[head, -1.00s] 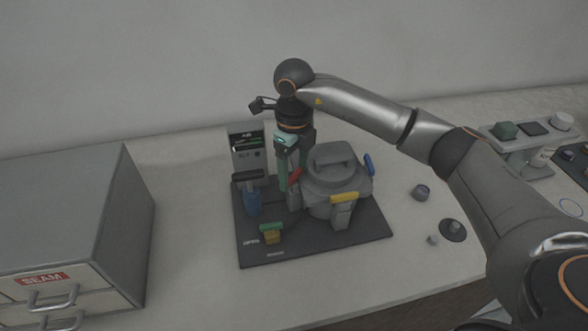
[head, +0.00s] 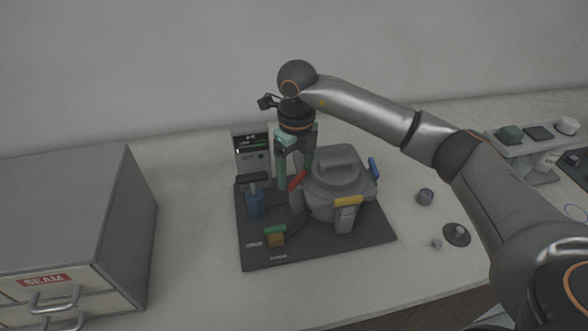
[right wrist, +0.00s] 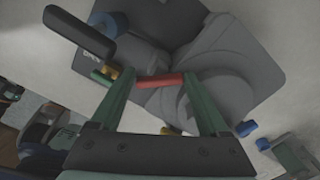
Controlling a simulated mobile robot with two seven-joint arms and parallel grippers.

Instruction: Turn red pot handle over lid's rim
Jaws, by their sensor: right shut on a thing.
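The grey pot with its lid (head: 338,168) sits on a dark base plate (head: 350,245). The red handle (head: 298,180) is on the pot's left side, at the lid's edge. My right gripper (head: 294,184) reaches down from above and is shut on the red handle. In the right wrist view the red handle (right wrist: 160,80) spans between the two green fingers (right wrist: 160,92). A yellow handle (head: 348,201) is at the pot's front and a blue handle (head: 374,167) at its right. I cannot tell whether the red handle lies over the rim. My left gripper is not in view.
A display unit (head: 250,148) stands behind the plate. A blue cylinder with a dark lever (head: 255,204) and a green-and-yellow block (head: 275,235) are on the plate's left. Small round parts (head: 426,196) lie to the right. A grey drawer cabinet (head: 70,220) stands at left.

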